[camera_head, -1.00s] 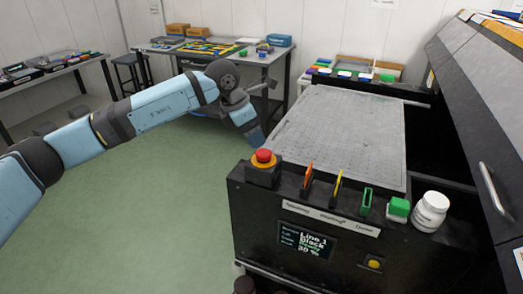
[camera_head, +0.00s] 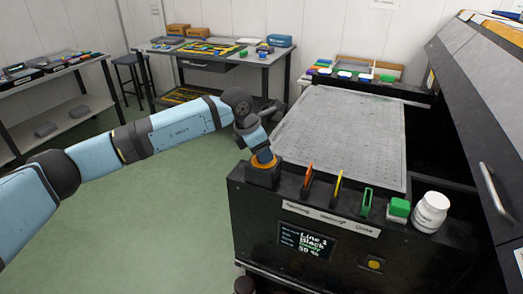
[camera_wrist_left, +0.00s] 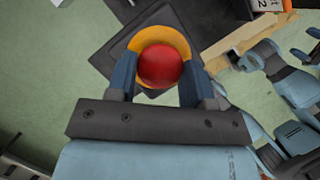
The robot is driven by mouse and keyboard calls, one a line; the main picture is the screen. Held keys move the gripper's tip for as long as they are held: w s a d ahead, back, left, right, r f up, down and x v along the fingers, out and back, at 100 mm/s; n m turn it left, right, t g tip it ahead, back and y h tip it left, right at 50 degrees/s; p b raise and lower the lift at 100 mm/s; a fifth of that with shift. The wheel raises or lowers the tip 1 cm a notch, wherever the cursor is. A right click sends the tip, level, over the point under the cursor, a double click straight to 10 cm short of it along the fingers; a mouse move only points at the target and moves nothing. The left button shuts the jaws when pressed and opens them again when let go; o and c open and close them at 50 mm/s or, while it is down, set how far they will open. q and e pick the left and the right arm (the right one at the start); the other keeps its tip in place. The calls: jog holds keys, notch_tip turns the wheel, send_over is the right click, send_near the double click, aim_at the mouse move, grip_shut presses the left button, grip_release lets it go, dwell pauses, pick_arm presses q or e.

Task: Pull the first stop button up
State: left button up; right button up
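The stop button is a red knob on a yellow ring set on a dark box at the machine's near left corner. In the head view my left gripper (camera_head: 264,157) is right over it and hides the red knob; the yellow ring (camera_head: 263,163) shows below the fingers. In the left wrist view the red knob (camera_wrist_left: 160,66) sits between the two blue fingers of my left gripper (camera_wrist_left: 160,82), with the yellow ring (camera_wrist_left: 158,37) behind it. The fingers are apart, one on each side of the knob; contact is not clear. My right gripper is not in view.
On the machine's front edge, right of the button, stand an orange tool (camera_head: 308,177), a yellow tool (camera_head: 337,185), green pieces (camera_head: 399,207) and a white bottle (camera_head: 430,212). A grey perforated bed (camera_head: 345,130) lies behind. A display (camera_head: 306,241) is on the front.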

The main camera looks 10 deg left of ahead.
pick_arm(q)
jog(key=c, duration=0.4)
jog(key=shift+o, duration=0.2)
jog(key=shift+r, duration=0.65)
jog(key=o, duration=1.3)
jog(key=v, duration=1.4)
jog(key=shift+f, duration=0.1)
